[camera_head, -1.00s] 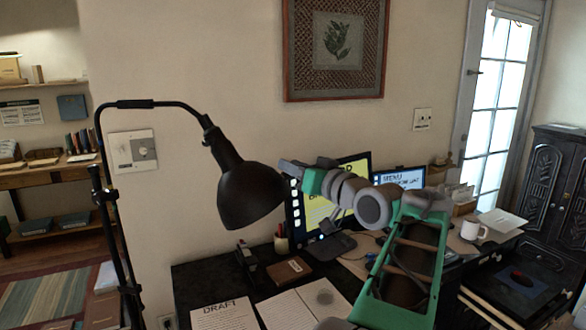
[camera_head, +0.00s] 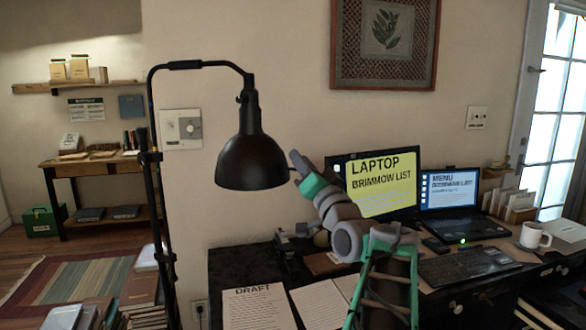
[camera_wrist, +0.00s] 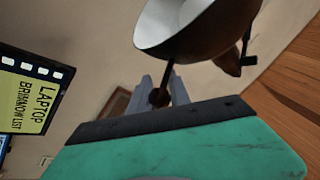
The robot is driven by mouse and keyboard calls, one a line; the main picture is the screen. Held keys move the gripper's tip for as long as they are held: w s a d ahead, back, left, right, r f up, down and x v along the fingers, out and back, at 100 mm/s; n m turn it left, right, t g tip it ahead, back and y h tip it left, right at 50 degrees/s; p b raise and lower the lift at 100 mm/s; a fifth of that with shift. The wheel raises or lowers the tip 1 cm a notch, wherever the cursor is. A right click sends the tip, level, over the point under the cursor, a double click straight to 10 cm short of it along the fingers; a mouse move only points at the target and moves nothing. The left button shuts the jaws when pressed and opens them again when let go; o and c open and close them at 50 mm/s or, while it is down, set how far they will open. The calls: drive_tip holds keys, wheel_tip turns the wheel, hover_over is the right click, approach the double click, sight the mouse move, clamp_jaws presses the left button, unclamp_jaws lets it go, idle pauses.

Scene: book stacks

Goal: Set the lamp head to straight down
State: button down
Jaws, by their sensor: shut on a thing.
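The black lamp head (camera_head: 252,155) hangs from a curved arm on a tall black stand (camera_head: 160,200). Its opening faces down, with its axis close to vertical. My gripper (camera_head: 296,170) is at the right edge of the shade's rim. In the wrist view the shade (camera_wrist: 205,40) shows its white inside and dark outer side. There my gripper's two grey fingers (camera_wrist: 160,95) are shut on a small dark handle (camera_wrist: 158,97) that sticks out from the shade. The handle is mostly hidden between the fingers.
The dark desk below holds papers (camera_head: 255,308), a monitor (camera_head: 375,185), a laptop (camera_head: 450,190) and a white mug (camera_head: 533,237). A framed picture (camera_head: 385,40) hangs behind. Stacked books (camera_head: 150,290) stand on the floor at the left.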

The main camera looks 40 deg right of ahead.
drive_tip(key=shift+a+r, duration=0.1)
idle(0.3)
drive_tip(key=c, duration=1.2)
unclamp_jaws()
drive_tip(key=shift+w, duration=0.15)
drive_tip(key=b+v, duration=0.2)
drive_tip(key=v, duration=0.6)
drive_tip(key=shift+w, duration=0.15)
